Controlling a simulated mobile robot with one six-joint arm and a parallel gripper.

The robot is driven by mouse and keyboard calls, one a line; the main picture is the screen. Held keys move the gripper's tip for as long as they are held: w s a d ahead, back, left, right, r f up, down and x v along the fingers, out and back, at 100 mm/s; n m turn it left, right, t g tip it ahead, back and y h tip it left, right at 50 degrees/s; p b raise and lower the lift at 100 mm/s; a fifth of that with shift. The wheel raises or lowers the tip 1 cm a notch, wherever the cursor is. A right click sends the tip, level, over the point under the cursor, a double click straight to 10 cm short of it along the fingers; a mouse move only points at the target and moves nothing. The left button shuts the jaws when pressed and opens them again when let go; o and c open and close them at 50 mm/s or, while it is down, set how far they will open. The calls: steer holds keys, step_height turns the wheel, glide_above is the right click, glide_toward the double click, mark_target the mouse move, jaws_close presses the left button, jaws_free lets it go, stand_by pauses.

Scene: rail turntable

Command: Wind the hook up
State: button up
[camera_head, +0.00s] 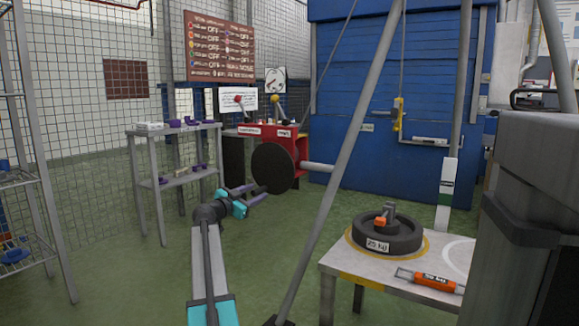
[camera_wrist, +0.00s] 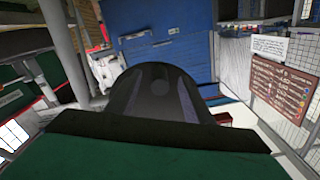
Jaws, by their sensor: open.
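A red machine (camera_head: 289,147) stands at the centre back, with a dark round disc (camera_head: 272,167) on its near side and a grey bar on its right. Two levers with a red knob (camera_head: 238,98) and a yellow knob (camera_head: 275,98) rise from its top. A yellow hook block (camera_head: 399,113) hangs on a thin cable before the blue shutter. My gripper (camera_head: 256,194), with purple fingers, is open just below and left of the disc; I cannot tell whether it touches anything. In the wrist view a dark rounded shape fills the middle, and I cannot tell what it is.
A table (camera_head: 337,264) at the lower right bears a dark weight (camera_head: 386,236) and an orange-handled tool (camera_head: 430,281). A grey shelf (camera_head: 172,177) with purple items stands left of the machine. A slanted grey pole (camera_head: 343,150) crosses the middle.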

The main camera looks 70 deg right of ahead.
steer(key=shift+v, duration=3.15)
steer(key=shift+n, duration=0.3)
